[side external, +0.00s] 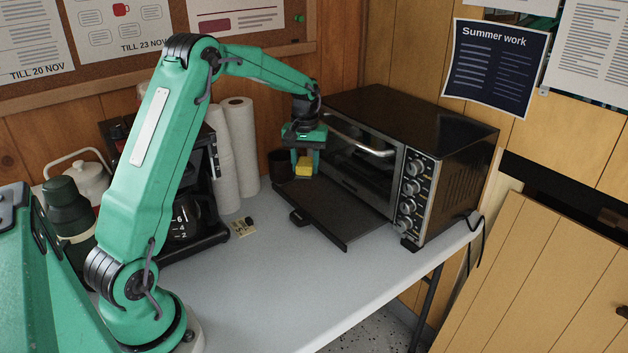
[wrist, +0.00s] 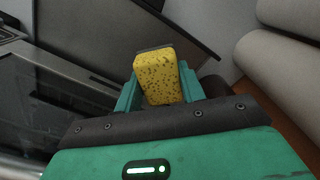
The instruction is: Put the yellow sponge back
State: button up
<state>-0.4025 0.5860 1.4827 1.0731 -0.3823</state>
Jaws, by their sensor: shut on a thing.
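The yellow sponge (side external: 304,167) is between the fingers of my gripper (side external: 305,160) in the side view. It also shows in the wrist view (wrist: 161,77), yellow with dark specks and a dark layer at its far end. My gripper, with its fingertips in the wrist view (wrist: 158,90), is shut on the sponge. It holds the sponge above the lowered dark door or tray (side external: 345,220) in front of the toaster oven (side external: 430,130). A dark round cup or pot (side external: 281,163) stands just behind and left of my gripper; its inside is hidden.
White paper rolls (side external: 240,140) stand behind my gripper. A coffee maker (side external: 185,215) is at left, with a small card (side external: 242,228) near it. A dark green flask (side external: 66,208) and white kettle (side external: 90,182) are farther left. The table's front (side external: 270,290) is clear.

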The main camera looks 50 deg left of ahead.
jog(key=s+d+r+m, duration=0.1)
jog(key=s+d+m, duration=0.15)
jog(key=d, duration=0.75)
jog(key=s+d+f+m, duration=0.1)
jog(key=s+d+m, duration=0.6)
jog(key=s+d, duration=1.1)
send_over(289, 268)
jog(key=shift+n, duration=0.25)
notch_tip(289, 268, down, 7)
jog(key=shift+w+f, duration=0.1)
jog(key=shift+f, duration=0.15)
jog(key=shift+f, duration=1.85)
jog(key=shift+f, duration=0.15)
